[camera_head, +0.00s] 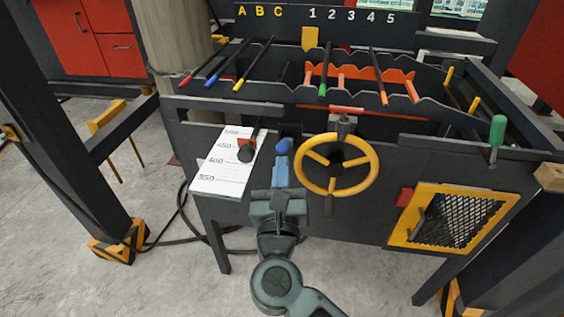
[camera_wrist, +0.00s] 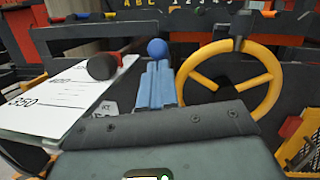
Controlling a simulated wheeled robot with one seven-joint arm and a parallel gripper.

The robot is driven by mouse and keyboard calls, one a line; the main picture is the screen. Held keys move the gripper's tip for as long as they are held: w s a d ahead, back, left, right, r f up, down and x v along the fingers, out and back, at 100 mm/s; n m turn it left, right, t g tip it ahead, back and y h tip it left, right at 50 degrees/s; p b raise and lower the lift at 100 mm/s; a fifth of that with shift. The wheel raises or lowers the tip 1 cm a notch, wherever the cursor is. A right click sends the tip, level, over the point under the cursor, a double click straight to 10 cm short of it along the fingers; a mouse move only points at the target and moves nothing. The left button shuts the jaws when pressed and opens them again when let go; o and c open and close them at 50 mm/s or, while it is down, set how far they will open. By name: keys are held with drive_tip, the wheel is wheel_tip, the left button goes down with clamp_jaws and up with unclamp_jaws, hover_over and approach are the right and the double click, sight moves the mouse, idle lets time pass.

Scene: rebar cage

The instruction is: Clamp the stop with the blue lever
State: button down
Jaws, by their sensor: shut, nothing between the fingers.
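The blue lever has a round blue knob (camera_head: 283,146) at the front of the dark machine, between the white scale and the yellow wheel. The knob also shows in the wrist view (camera_wrist: 157,48). The stop appears to be the red piece with a black knob (camera_head: 247,151) on the scale, near the 450 mark; its black knob is at the left in the wrist view (camera_wrist: 102,67). My gripper (camera_head: 281,173) has light blue fingers, shut and empty, pointing at the machine just below the blue knob. I cannot tell whether the fingertips touch the knob.
The white scale (camera_head: 215,180) lies left of my gripper. The yellow handwheel (camera_head: 369,171) stands close on the right. A yellow-framed mesh guard (camera_head: 415,231) is at the lower right. Coloured rods (camera_head: 256,62) lie across the rack behind. A green-handled lever (camera_head: 497,130) stands at the far right.

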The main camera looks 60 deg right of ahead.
drive_tip(key=shift+d+r+p, duration=0.1)
drive_tip(key=shift+r+p, duration=0.3)
drive_tip(key=shift+r, duration=0.05)
idle(0.4)
